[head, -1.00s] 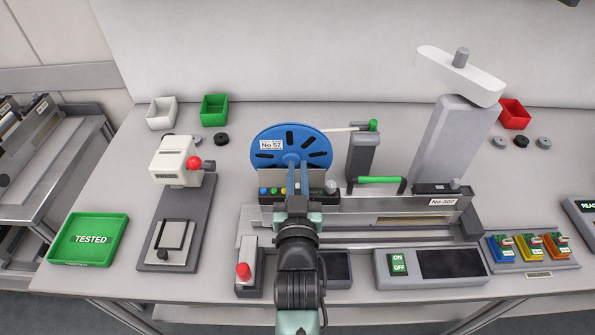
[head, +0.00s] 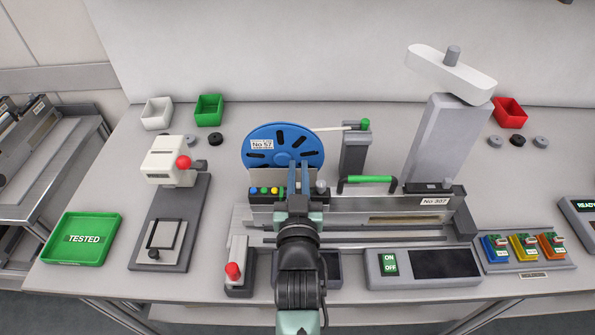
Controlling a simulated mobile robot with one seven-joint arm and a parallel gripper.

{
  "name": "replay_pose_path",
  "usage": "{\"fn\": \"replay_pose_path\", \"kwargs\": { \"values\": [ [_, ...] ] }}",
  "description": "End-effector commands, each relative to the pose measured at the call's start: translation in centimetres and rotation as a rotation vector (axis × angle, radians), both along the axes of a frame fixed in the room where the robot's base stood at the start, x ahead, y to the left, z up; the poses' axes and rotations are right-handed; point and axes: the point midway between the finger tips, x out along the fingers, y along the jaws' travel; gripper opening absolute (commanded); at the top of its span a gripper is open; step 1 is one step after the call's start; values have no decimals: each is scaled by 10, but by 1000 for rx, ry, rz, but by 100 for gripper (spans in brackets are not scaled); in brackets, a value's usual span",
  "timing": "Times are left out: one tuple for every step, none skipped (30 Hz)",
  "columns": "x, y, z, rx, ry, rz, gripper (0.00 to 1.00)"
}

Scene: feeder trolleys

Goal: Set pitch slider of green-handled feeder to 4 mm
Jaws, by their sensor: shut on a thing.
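The green-handled feeder (head: 350,205) lies across the bench, labelled No 307, with its green handle (head: 368,179) on top. A blue reel (head: 284,134) labelled No 57 stands at its left end. A dark strip with coloured dots (head: 265,190) runs along the feeder's top below the reel. My gripper (head: 299,172) is over this strip, right of the visible dots and just left of a grey knob (head: 321,187). Its narrow blue fingers are shut on a small part, apparently the pitch slider, which they and my wrist hide. The slider's setting cannot be read.
A red-buttoned block (head: 233,273) and an ON/OFF panel (head: 389,264) stand in front of the feeder. A tall grey column (head: 440,140) rises behind it. A green TESTED tray (head: 82,239) is at left, beside a press-like device (head: 172,220).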

Motion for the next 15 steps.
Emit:
{"fn": "replay_pose_path", "kwargs": {
  "values": [
    [0, 0, 0, 1, 1, 0, 0],
    [0, 0, 0, 1, 1, 1, 0],
    [0, 0, 0, 1, 1, 1, 18],
    [0, 0, 0, 1, 1, 1, 23],
    [0, 1, 0, 1, 1, 1, 28],
    [0, 1, 0, 1, 1, 1, 36],
    [0, 1, 0, 1, 1, 1, 41],
    [0, 1, 0, 1, 1, 1, 45],
    [0, 0, 0, 1, 1, 1, 45],
    [0, 0, 0, 1, 1, 1, 45],
    [0, 0, 0, 1, 1, 1, 45],
    [0, 1, 0, 1, 0, 1, 45],
    [0, 1, 0, 1, 0, 1, 45],
    [0, 1, 0, 1, 0, 1, 45],
    [0, 1, 0, 1, 0, 1, 45]
  ]
}}
